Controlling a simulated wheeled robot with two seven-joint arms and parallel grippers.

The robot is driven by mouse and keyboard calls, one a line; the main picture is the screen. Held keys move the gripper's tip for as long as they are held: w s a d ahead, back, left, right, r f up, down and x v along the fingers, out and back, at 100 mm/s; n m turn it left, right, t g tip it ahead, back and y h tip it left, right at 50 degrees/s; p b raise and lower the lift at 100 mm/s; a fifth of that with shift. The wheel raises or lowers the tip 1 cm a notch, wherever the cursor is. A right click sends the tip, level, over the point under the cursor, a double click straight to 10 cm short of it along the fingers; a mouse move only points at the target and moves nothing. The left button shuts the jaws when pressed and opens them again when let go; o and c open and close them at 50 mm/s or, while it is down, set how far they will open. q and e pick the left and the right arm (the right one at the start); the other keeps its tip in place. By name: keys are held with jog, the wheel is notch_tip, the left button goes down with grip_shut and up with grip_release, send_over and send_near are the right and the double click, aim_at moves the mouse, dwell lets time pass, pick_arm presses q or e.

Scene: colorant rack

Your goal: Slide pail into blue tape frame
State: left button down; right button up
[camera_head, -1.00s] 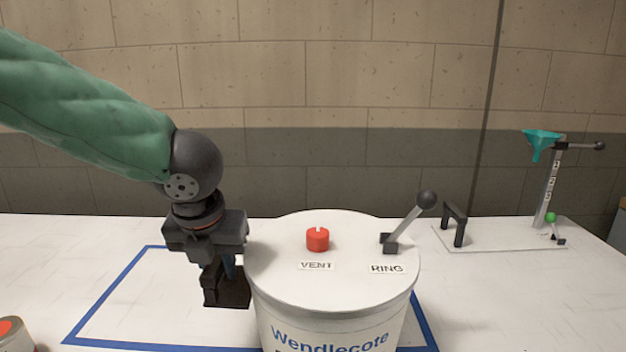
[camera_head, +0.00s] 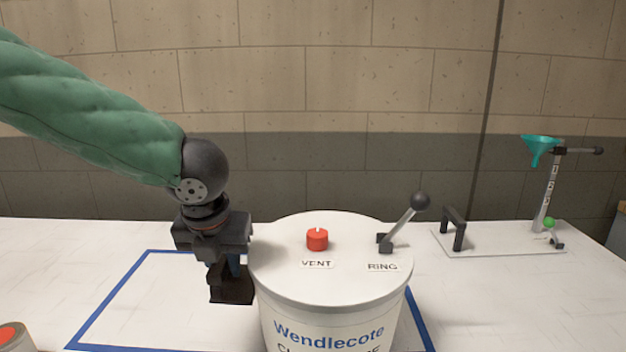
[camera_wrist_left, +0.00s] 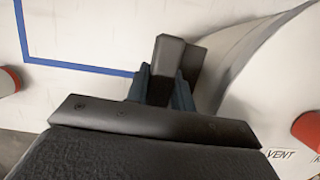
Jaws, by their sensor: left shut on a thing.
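The pail (camera_head: 331,285) is white, with a red VENT knob (camera_head: 317,239) and a black RING lever (camera_head: 405,222) on its lid. It stands upright in the head view's lower middle; its base is below the picture. The blue tape frame (camera_head: 110,296) lies on the table. Its left and back lines show left of the pail and part of its right line shows past the pail's right side. I cannot tell whether the base is inside. The gripper also shows in the left wrist view (camera_wrist_left: 170,82).
A stand with a teal funnel (camera_head: 540,147) is at the back right, on a plate with a black handle (camera_head: 455,226). A can with a red top (camera_head: 12,338) is at the lower left corner. The white table inside the frame's left part is clear.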

pick_arm(q)
jog(key=shift+w+r+p, duration=0.1)
jog(key=shift+w+p, duration=0.65)
jog(key=shift+w, duration=0.55)
jog(key=shift+w+p, duration=1.15)
jog(key=shift+w, duration=0.55)
jog(key=w+p, duration=0.5)
jog(key=w, duration=0.3)
jog(key=shift+a+f, duration=0.4)
jog(key=shift+s+p, duration=0.1)
jog(key=shift+p, duration=0.35)
